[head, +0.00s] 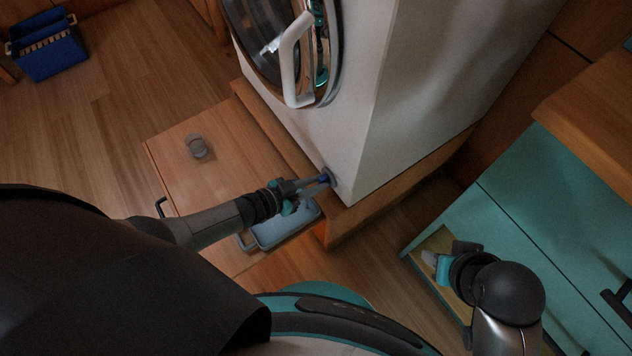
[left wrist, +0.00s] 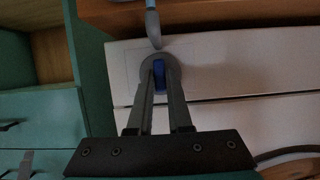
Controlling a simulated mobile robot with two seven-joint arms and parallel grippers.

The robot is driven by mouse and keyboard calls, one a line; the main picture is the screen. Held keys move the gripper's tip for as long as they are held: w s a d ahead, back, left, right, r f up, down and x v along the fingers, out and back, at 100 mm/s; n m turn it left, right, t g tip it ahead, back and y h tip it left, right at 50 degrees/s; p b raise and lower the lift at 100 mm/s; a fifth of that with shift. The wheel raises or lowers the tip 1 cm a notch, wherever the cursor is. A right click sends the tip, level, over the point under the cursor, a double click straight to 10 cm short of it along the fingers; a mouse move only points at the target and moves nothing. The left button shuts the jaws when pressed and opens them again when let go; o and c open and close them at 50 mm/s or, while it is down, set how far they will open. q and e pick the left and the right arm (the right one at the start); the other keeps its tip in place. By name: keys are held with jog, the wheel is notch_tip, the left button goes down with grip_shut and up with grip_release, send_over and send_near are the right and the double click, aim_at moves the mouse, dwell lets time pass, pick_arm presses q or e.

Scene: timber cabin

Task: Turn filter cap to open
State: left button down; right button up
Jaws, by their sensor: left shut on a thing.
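The filter cap (left wrist: 159,75) is a grey disc with a raised blue grip, low on the front of the white washing machine (head: 400,60). In the head view only a small dark part of the cap (head: 331,177) shows at the machine's bottom corner. My left gripper (head: 324,179) reaches it from the left, and its fingers are shut on the blue grip, one on each side, as the left wrist view shows. My right gripper (head: 433,259) is at the lower right, away from the machine, by the teal cabinet; its finger gap is not clear.
A blue-grey tray (head: 285,232) lies under the left gripper on an open wooden drawer (head: 165,150). A small grey cylinder (head: 197,147) stands on that drawer. A teal cabinet (head: 540,220) is at the right, and a blue basket (head: 48,52) is on the floor, far left.

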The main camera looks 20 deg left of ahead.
dwell(0.3)
pick_arm(q)
jog(key=c, duration=1.1)
grip_release()
